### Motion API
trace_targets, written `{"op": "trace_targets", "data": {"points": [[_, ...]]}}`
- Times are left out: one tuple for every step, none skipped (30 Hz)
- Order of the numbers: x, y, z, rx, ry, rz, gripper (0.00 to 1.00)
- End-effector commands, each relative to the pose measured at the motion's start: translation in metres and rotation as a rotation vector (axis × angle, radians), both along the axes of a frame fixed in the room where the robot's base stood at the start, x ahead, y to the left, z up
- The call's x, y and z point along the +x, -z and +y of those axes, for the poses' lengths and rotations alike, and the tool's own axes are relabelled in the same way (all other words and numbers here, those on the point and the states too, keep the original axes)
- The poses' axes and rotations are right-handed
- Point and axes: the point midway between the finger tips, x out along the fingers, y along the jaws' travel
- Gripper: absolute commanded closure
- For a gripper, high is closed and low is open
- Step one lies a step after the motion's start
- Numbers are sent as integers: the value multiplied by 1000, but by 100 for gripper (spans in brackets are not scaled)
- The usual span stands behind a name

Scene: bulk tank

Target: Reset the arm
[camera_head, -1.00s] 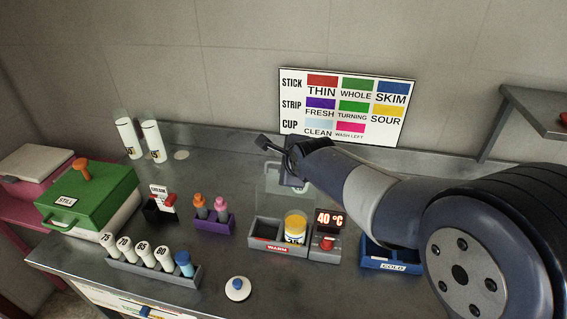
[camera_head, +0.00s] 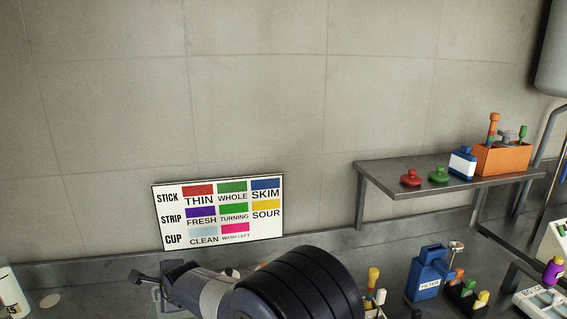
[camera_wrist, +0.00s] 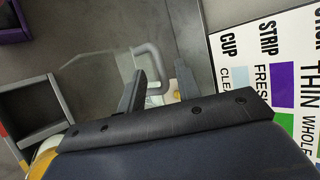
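My gripper (camera_head: 142,277) is at the bottom left of the head view, in front of the wall chart's lower edge. A grey curved handle (camera_wrist: 152,58) and a clear, glass-like thing lie beyond the fingertips. I cannot tell how far off they are. My forearm covers part of the worktop.
The colour chart (camera_head: 218,212) leans at the wall. A shelf (camera_head: 450,183) at right holds red and green knobs and an orange box (camera_head: 503,159). A blue filter container (camera_head: 427,276) stands on the worktop at right. A grey tray (camera_wrist: 32,118) shows in the wrist view.

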Motion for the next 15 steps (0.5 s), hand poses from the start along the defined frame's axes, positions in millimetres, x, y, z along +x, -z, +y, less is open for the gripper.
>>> {"op": "trace_targets", "data": {"points": [[4, 4, 4, -2, 0, 2, 68], [6, 7, 5, -2, 0, 2, 68], [8, 9, 8, -2, 0, 2, 68], [10, 11, 9, -2, 0, 2, 68], [11, 13, 11, -2, 0, 2, 68], [13, 15, 13, -1, -1, 2, 68], [14, 16, 14, 0, 0, 1, 68], [15, 17, 15, 0, 0, 1, 68], [16, 19, 16, 0, 0, 1, 68], [17, 20, 16, 0, 0, 1, 68], [18, 20, 17, 0, 0, 1, 68], [18, 21, 18, 0, 0, 0, 68], [19, 21, 18, 0, 0, 0, 68], [19, 21, 18, 0, 0, 0, 68], [19, 21, 18, 0, 0, 0, 68]]}}
